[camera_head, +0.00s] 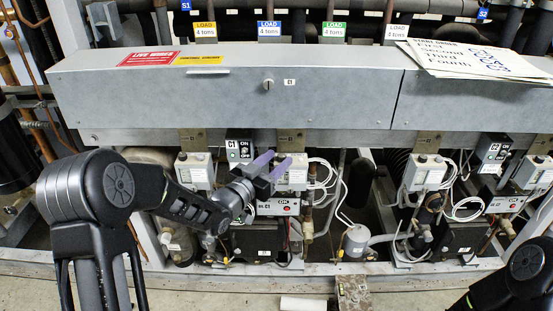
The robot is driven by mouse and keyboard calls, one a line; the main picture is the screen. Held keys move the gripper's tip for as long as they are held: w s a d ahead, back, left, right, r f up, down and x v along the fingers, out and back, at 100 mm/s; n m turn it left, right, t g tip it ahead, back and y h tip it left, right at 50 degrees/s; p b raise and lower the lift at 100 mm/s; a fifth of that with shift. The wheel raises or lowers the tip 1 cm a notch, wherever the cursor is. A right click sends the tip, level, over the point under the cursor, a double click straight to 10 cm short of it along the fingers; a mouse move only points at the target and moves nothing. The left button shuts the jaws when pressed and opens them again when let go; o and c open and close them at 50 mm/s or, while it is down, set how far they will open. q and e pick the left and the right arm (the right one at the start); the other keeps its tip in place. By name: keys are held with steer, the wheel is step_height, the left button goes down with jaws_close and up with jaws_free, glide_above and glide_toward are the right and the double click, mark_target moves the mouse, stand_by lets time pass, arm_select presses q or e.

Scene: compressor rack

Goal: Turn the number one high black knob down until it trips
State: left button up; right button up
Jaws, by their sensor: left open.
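My left gripper (273,163) is open, its two purple fingers apart and empty. It is in front of the first compressor, over the left side of a grey-white control box (296,174). I cannot tell whether the fingers touch the box. A second grey-white control box (195,172) hangs to the left of the gripper. The C1 on/off switch box (239,145) is between them, just behind the gripper. The black knob cannot be made out; it is too small or hidden by the gripper. My right gripper is out of view; only part of my right arm shows at the lower right.
A long grey metal housing (240,100) runs above the control boxes. A C2 switch box (493,150) and more control boxes (424,172) are to the right. Loose white cables (322,178) hang beside the near box. Signs (470,60) lie on the housing at the right.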

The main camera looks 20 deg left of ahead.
arm_select(q)
steer(key=shift+w, duration=0.2)
steer(key=shift+c, duration=0.2)
jaws_close()
